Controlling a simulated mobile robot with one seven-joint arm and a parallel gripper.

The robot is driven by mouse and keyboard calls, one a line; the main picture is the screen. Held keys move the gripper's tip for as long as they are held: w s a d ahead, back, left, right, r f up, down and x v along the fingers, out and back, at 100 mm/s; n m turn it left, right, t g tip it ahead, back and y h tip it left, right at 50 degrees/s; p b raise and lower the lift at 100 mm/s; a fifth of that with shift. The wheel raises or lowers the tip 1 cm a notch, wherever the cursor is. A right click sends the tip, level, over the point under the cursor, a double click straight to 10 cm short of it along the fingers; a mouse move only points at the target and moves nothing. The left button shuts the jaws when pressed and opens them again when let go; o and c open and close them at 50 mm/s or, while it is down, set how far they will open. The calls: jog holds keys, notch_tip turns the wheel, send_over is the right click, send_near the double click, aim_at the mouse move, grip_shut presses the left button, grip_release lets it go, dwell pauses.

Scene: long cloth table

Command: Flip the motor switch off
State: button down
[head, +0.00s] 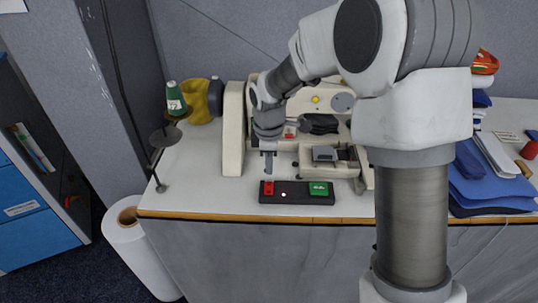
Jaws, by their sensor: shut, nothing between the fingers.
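The motor switch (303,197) is a dark, flat box near the front edge of the table. It has a red button (267,188) at its left end and a green button (318,189) at its right end. A small light (284,194) glows reddish between them. My gripper (268,178) is shut and empty, pointing down directly at the red button. Its tips look to be touching the button or just above it; I cannot tell which. A cream sewing machine (233,130) stands behind the switch, partly hidden by my arm.
A thread stand (160,160) with a green spool (175,98) and a yellow cone stands left of the machine. Folded blue cloths (490,185) lie at the right. The tabletop left of the switch is clear. A white roll (140,250) stands on the floor.

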aim_at(269, 186)
jog(key=f, duration=0.6)
jog(key=shift+w+b, duration=0.4)
jog(key=shift+f, duration=0.15)
jog(key=shift+w+f, duration=0.1)
jog(key=shift+f, duration=0.05)
jog(key=shift+s, duration=0.25)
